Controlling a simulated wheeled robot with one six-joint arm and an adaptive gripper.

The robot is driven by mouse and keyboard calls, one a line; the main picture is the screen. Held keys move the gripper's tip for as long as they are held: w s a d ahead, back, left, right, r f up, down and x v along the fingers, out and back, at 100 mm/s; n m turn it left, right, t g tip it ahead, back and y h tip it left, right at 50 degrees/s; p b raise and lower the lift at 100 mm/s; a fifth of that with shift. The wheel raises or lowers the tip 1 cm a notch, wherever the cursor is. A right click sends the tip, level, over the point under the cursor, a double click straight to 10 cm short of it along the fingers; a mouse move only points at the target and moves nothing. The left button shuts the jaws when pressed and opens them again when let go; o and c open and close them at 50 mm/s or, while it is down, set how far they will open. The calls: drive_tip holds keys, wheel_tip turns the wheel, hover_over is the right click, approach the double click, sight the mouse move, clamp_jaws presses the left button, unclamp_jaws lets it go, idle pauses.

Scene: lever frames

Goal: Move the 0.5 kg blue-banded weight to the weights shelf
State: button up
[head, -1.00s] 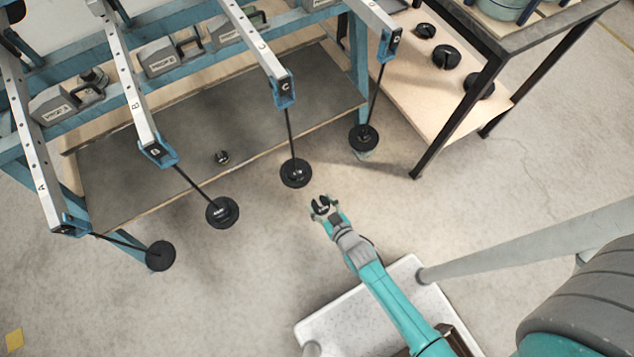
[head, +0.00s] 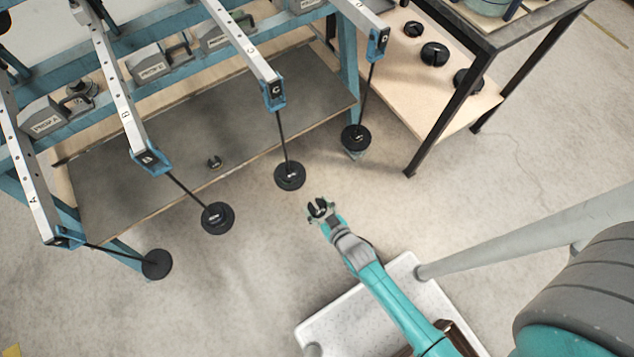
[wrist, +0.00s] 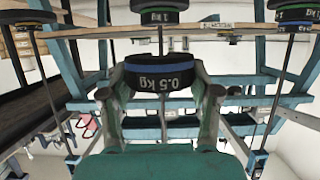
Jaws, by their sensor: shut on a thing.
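The 0.5 kg weight (wrist: 160,78) is a black disc with a blue band, its label upside down in the wrist view. My gripper (wrist: 158,95) is shut on it, one finger at each side. In the head view my gripper (head: 321,212) holds the dark weight (head: 318,207) above the floor, in front of the lever frames and below hanger C. A wooden shelf (head: 415,87) with several black weights (head: 434,54) is at the upper right, under a dark-framed table; it looks like the weights shelf.
Lever beams A, B, C and D carry rods with black discs hanging low, such as the disc under C (head: 289,176) and under D (head: 356,138). A black table leg (head: 440,125) stands before the wooden shelf.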

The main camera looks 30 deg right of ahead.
drive_tip(key=s, duration=0.6)
idle(1.0)
drive_tip(key=shift+r, duration=0.1)
idle(0.4)
